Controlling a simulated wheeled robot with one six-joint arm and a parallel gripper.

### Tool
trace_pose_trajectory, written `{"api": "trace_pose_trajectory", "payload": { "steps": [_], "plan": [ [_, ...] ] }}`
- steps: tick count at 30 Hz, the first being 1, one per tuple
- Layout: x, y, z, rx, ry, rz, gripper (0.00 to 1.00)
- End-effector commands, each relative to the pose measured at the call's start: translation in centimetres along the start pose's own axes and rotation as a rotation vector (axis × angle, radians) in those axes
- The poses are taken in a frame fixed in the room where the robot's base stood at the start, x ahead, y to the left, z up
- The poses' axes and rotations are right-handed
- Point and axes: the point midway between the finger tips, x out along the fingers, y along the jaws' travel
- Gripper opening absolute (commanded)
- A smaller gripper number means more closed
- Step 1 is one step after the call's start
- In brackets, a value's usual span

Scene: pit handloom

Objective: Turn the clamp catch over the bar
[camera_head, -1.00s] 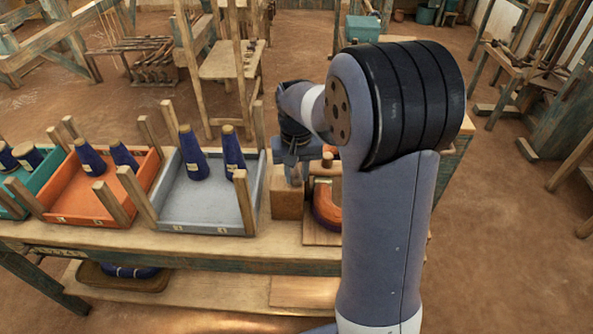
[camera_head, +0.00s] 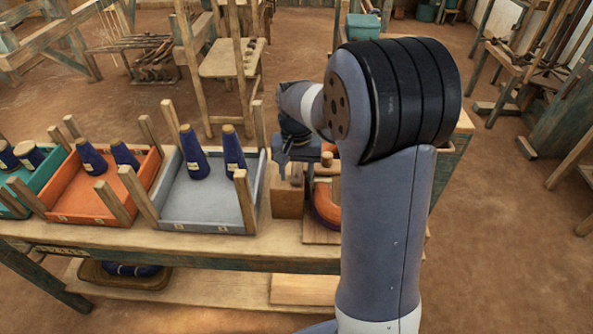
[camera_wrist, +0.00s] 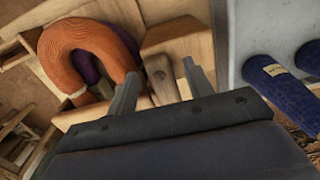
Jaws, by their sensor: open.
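In the wrist view, a small wooden lever (camera_wrist: 160,72), which looks like the clamp catch, stands between the two fingers of my open gripper (camera_wrist: 160,82). Whether either finger touches it I cannot tell. It sits beside a pale wooden block (camera_wrist: 180,38). In the head view, my gripper (camera_head: 291,168) is just above the wooden block (camera_head: 288,204) on the bench. The bar cannot be made out clearly, and my arm hides part of this area.
An orange hank (camera_head: 326,206) lies right of the block; it also shows in the wrist view (camera_wrist: 78,48), with purple yarn. A grey tray (camera_head: 205,206) with blue cones and upright posts stands close on the left. An orange tray (camera_head: 75,192) is farther left.

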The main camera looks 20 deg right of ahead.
Motion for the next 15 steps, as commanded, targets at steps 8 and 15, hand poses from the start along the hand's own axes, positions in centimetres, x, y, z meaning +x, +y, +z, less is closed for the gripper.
{"api": "trace_pose_trajectory", "payload": {
  "steps": [8,15],
  "plan": [
    [-0.9,0.0,-0.1,-0.001,0.003,-0.001,0.49],
    [-5.4,0.0,-0.1,-0.001,0.005,-0.002,0.49]
  ]
}}
